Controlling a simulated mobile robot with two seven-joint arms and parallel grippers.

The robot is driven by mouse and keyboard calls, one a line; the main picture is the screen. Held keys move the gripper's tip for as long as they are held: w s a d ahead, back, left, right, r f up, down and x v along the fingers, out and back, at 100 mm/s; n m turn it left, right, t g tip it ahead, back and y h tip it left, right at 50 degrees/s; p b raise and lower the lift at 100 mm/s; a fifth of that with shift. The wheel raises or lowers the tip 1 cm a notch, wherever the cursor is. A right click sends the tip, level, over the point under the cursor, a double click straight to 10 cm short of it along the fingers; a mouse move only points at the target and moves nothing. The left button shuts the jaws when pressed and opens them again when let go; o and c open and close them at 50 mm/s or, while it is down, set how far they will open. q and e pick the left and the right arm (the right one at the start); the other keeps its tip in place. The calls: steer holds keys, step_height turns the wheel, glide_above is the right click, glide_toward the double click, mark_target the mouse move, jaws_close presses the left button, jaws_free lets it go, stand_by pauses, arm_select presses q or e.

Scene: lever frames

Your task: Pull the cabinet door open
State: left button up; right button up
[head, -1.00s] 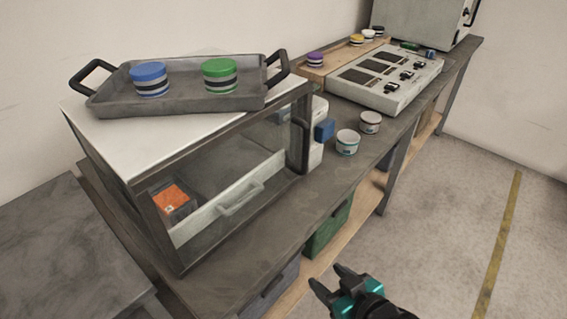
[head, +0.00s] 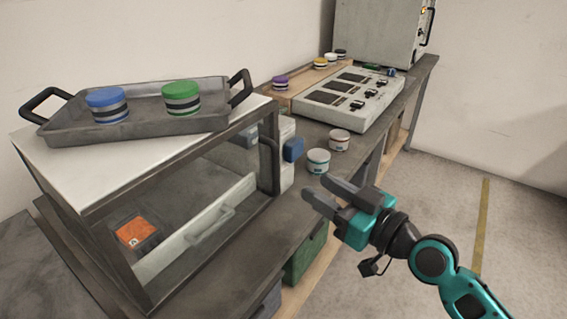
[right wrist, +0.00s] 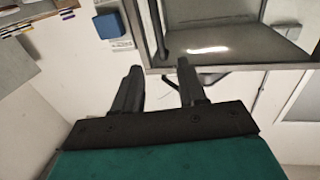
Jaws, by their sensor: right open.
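The cabinet (head: 95,212) stands on the workbench, with a white top and a dark-framed glass door (head: 215,180) that looks shut. Its dark upright handle (head: 268,165) is at the door's right end; it also shows in the right wrist view (right wrist: 157,28). Through the glass I see a white drawer front with its own handle and an orange-topped box. My right gripper (head: 315,188) is open and empty, to the right of the door handle and apart from it. In the right wrist view its two fingers (right wrist: 158,68) point toward the cabinet's edge. My left gripper is not in view.
A grey tray (head: 60,128) with a blue and a green canister lies on the cabinet. Two white cups (head: 318,161) and a blue block (head: 293,149) stand beside the door's handle end. A control panel (head: 350,98) is farther back. Floor at right is clear.

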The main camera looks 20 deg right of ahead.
mark_target(277, 163)
steer(key=p+x, duration=0.1)
steer(key=x, duration=0.9)
steer(key=shift+w+a+p, duration=0.1)
steer(key=shift+p, duration=0.2)
steer(key=shift+c, duration=0.4)
jaws_close()
